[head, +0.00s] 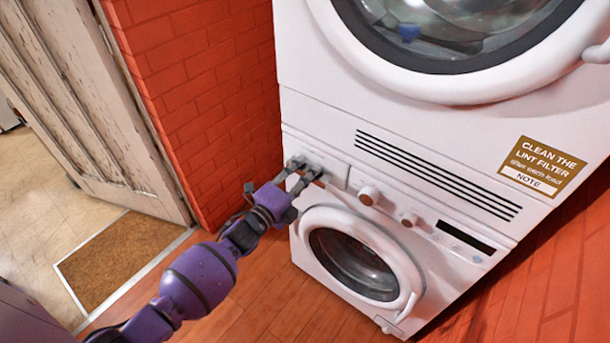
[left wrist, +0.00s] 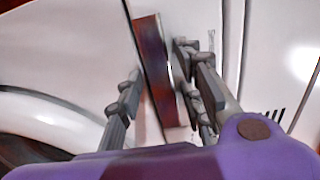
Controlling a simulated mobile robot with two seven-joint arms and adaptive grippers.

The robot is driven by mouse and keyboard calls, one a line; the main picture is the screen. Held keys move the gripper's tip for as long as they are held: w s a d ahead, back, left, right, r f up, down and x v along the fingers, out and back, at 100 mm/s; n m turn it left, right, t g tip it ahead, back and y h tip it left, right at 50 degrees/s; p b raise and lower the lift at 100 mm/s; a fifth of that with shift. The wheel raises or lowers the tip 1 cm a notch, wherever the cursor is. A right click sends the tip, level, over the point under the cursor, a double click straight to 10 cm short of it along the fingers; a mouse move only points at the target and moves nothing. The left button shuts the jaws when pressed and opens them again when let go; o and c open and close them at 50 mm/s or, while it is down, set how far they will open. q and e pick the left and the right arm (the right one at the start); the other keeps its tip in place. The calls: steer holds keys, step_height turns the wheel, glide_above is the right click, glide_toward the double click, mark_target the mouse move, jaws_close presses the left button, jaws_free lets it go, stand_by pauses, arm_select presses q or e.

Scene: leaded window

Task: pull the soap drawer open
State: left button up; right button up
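The soap drawer (head: 334,166) is the white front at the upper left of the lower washing machine (head: 420,215). It looks flush with the panel. My left gripper (head: 304,173) is at the drawer front, its fingers pointing at it. In the left wrist view, a dark reddish, shiny bar (left wrist: 156,75), apparently the drawer's handle, stands out between the spread fingers of the left gripper (left wrist: 160,85). My right gripper is not in view.
Two knobs (head: 369,195) and a dark display (head: 466,237) lie right of the drawer. The round washer door (head: 355,262) is below. A second machine (head: 450,85) is stacked above. A brick wall (head: 205,90) and white door (head: 85,100) stand to the left; wooden floor in front is clear.

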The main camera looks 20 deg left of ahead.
arm_select(q)
steer(key=shift+c, duration=0.6)
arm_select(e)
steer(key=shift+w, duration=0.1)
arm_select(q)
jaws_close()
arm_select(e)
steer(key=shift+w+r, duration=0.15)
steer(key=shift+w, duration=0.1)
arm_select(q)
steer(key=shift+s+f, duration=0.1)
steer(key=shift+s, duration=0.05)
